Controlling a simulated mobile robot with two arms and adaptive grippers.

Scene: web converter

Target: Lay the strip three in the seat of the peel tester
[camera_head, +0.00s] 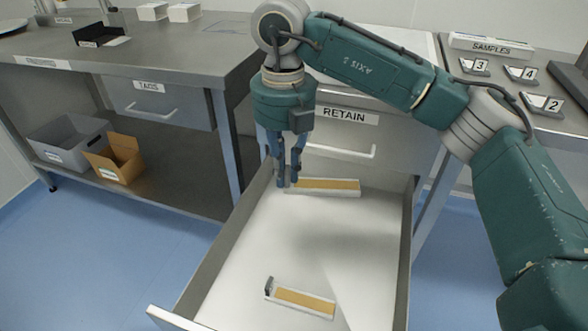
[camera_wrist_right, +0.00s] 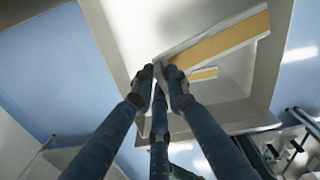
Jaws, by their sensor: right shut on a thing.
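My right gripper (camera_head: 288,182) reaches down into the open drawer (camera_head: 240,240). In the right wrist view its fingers (camera_wrist_right: 160,78) are shut on the end of a white strip with a tan band (camera_wrist_right: 220,42). In the head view this strip (camera_head: 328,186) extends right from the fingertips, near the back of the drawer. A second such strip (camera_head: 303,301) lies near the drawer's front, with a dark upright tab at its left end; it also shows in the wrist view (camera_wrist_right: 203,74). No number is readable on either strip. I cannot make out the peel tester. My left gripper is not in view.
A counter at right holds a SAMPLES block (camera_head: 490,46) and number cards 3, 4 and 2. A steel bench (camera_head: 130,60) stands at left, with a grey bin (camera_head: 65,140) and cardboard box (camera_head: 117,160) below.

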